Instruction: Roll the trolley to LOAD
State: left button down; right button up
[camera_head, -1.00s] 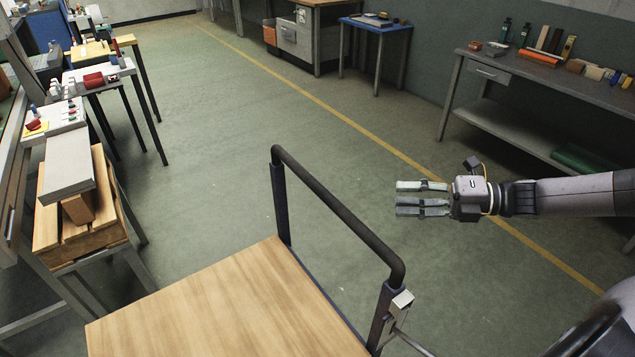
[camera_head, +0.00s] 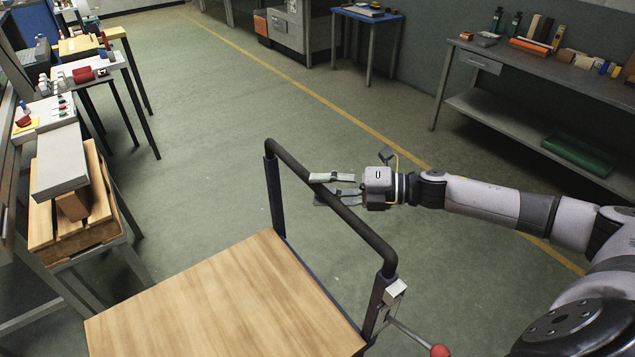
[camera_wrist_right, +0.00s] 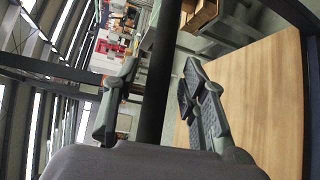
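The trolley has a light wooden deck (camera_head: 215,305) and a dark tubular push handle (camera_head: 350,217) along its right side. My right gripper (camera_head: 316,188) is at the handle's upper bar, coming in from the right. In the right wrist view the handle bar (camera_wrist_right: 160,80) runs between the two spread fingers, with a visible gap on each side. The gripper is open and not closed on the bar. A lever with a red knob (camera_head: 440,351) sticks out near the handle's near post. My left gripper is not in view. No LOAD sign can be read.
A bench with a wooden crate (camera_head: 75,235) stands left of the trolley. Further small tables line the left. A grey workbench (camera_head: 560,75) stands at the right and a blue-topped table (camera_head: 367,14) at the back. The green floor (camera_head: 205,120) with its yellow line is clear ahead.

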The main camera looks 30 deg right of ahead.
jog(key=shift+x, duration=0.8)
jog(key=shift+c, duration=0.2)
grip_shut()
